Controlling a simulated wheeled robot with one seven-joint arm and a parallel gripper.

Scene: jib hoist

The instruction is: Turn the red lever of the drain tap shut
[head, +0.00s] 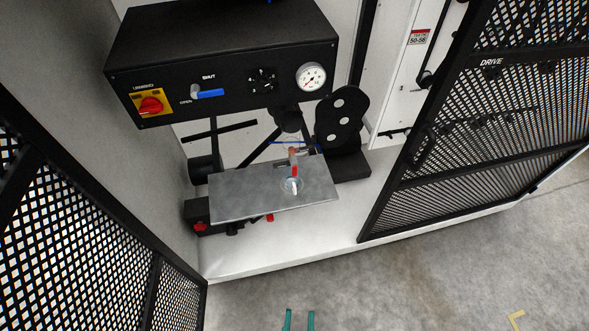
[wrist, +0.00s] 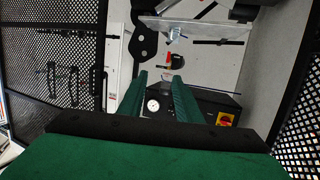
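A small tap with a red lever (head: 295,170) stands above a grey metal plate, under the black control box. The lever lies roughly in line with the copper-coloured tap body (head: 293,153). A clear round cup (head: 291,186) sits below it on the plate. In the upside-down wrist view the red lever (wrist: 169,57) shows just beyond my fingertips. My gripper (head: 300,319) has two green fingers, apart and empty, at the bottom edge of the head view. They also show in the wrist view (wrist: 159,80), and touch nothing visible.
The control box (head: 225,60) carries a blue lever (head: 208,94), a red knob on yellow (head: 150,105) and a gauge (head: 311,76). The plate (head: 240,195) juts out below. Mesh doors stand open at left (head: 75,230) and right (head: 470,130). Floor between them is clear.

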